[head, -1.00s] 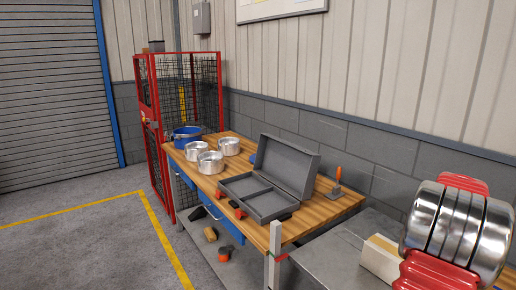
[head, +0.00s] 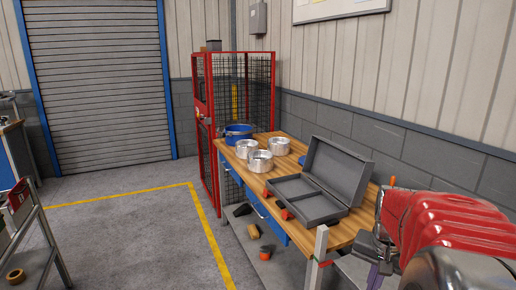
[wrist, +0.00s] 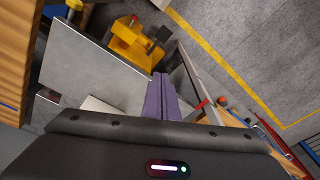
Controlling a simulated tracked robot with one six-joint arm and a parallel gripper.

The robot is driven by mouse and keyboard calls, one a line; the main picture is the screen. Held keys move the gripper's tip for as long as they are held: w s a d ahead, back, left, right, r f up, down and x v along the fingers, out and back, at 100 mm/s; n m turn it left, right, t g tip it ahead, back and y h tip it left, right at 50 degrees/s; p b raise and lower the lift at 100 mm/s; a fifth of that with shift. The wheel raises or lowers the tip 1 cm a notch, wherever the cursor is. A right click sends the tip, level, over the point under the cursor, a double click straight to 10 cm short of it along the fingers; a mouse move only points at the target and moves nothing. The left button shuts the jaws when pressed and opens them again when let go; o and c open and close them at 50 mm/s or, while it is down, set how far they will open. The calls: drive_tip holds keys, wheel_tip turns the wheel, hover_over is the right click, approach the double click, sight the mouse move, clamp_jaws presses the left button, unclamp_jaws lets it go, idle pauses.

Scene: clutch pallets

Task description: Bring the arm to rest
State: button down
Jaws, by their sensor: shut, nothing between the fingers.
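My gripper (head: 374,278) hangs at the lower right of the head view, in front of the near end of the wooden workbench (head: 352,238). Its purple fingers are partly cut off by the bottom edge there. In the wrist view my gripper (wrist: 160,98) points away from the camera, its two purple fingers together with nothing between them. A grey metal surface (wrist: 88,62) lies beyond and to the left of the fingers. My red arm link fills the lower right of the head view.
On the bench are an open grey case (head: 318,205), several silver cylinders (head: 260,161) and a blue container (head: 238,131). A red mesh cage (head: 204,120) stands behind. A yellow object (wrist: 132,42) lies beyond the fingers.

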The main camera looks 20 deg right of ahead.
drive_tip(key=a+r+n+t, duration=0.2)
drive_tip(key=a+n, duration=0.4)
drive_tip(key=a, duration=0.9)
drive_tip(key=s+a+r+n+t+y, duration=0.1)
drive_tip(key=a+n, duration=0.5)
drive_tip(key=a, duration=0.9)
wheel_tip(320, 180, up, 2)
drive_tip(key=shift+a+r+t, duration=0.2)
drive_tip(key=shift+a+t, duration=0.05)
drive_tip(key=shift+t, duration=0.45)
drive_tip(key=shift+s, duration=0.15)
